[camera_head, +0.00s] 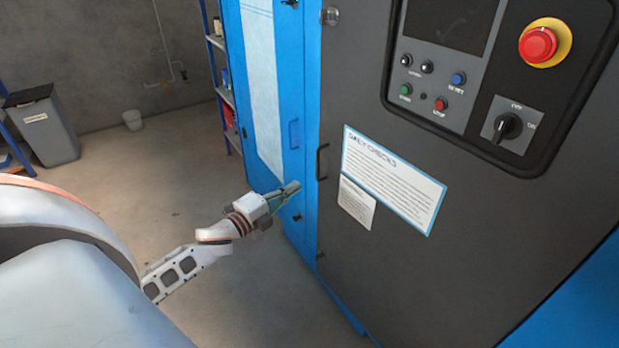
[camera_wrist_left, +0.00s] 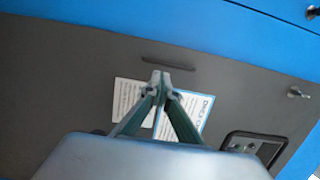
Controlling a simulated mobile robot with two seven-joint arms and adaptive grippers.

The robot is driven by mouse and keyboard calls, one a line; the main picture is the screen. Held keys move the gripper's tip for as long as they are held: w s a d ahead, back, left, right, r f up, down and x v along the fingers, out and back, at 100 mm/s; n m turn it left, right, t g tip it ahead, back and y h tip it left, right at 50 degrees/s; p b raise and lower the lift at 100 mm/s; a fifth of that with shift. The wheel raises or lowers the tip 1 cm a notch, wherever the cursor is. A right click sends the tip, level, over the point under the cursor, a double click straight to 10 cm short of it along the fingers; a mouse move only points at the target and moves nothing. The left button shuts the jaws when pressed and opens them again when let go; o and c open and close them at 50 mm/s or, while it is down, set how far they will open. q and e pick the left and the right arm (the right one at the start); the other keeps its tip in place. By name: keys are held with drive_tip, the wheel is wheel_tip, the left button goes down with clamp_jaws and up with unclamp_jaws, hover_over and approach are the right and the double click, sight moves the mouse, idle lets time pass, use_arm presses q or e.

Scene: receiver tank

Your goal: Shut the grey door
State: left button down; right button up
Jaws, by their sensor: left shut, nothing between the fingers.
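The grey door (camera_head: 470,230) fills the right of the head view, with a dark bar handle (camera_head: 322,161) near its left edge. In the left wrist view the grey door (camera_wrist_left: 60,90) lies beyond the fingers, with its handle (camera_wrist_left: 168,63) just past the fingertips. My left gripper (camera_head: 292,187) is shut and empty, left of and a little below the handle, in front of the blue cabinet side. Its fingertips meet in the left wrist view (camera_wrist_left: 161,77). I cannot tell whether they touch anything, or how far the door stands open. My right gripper is not in view.
The door carries a control panel with a red emergency button (camera_head: 538,45), a rotary switch (camera_head: 508,127) and a checklist sheet (camera_head: 393,180). A blue cabinet (camera_head: 308,90) stands to its left. A grey bin (camera_head: 45,130) and shelving (camera_head: 217,42) are farther back. Open floor lies between.

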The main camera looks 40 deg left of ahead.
sight(317, 172)
use_arm(q)
drive_tip(key=w, duration=0.5)
drive_tip(key=shift+w+d, duration=0.2)
drive_tip(key=shift+d, duration=0.15)
drive_tip(key=shift+w+d, duration=0.1)
drive_tip(key=shift+w, duration=0.75)
